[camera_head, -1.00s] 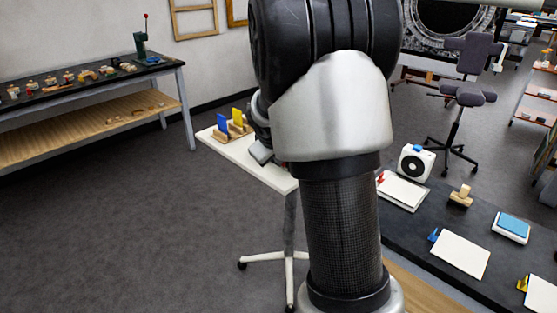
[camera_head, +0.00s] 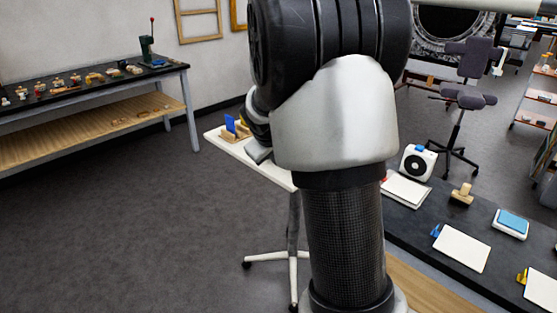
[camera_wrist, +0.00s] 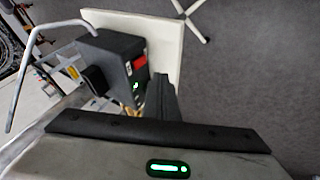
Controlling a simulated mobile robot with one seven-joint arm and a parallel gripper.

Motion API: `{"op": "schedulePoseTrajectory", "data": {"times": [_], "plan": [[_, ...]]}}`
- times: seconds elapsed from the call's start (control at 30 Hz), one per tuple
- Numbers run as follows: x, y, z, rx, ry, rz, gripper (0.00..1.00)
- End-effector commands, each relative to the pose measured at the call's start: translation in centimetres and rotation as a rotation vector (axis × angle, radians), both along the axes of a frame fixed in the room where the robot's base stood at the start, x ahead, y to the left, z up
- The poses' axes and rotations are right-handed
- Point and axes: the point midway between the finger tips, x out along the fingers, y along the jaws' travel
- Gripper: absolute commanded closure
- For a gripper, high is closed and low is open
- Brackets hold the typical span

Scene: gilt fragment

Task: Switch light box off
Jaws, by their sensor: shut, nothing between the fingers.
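In the wrist view a dark grey box (camera_wrist: 122,58) stands in front of or on the white tabletop (camera_wrist: 170,45). It has a red patch like a switch (camera_wrist: 138,63) and a small green light (camera_wrist: 136,85) on the side facing right. I cannot be sure that it is the light box. My gripper (camera_wrist: 163,82) is shut and empty, its dark fingers close to the box's lower right edge; I cannot tell whether they touch it. In the head view my arm hides the box and much of the white table (camera_head: 270,171).
A dark bench (camera_head: 400,225) with papers and a white fan-like device (camera_head: 417,162) is at right. A long workbench (camera_head: 95,85) is at left. Floor between is clear.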

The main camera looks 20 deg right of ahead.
Motion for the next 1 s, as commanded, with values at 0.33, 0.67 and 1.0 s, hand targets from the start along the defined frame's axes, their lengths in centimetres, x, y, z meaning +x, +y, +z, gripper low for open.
{"op": "schedulePoseTrajectory", "data": {"times": [0.33, 0.67, 1.0], "plan": [[-3.5, 2.2, 6.5, 0.002, -0.008, 0.0, 1.0], [-4.3, 2.6, 7.7, 0.0, -0.004, 0.001, 1.0], [-4.7, 3.1, 7.2, 0.012, -0.002, -0.003, 1.0]]}}
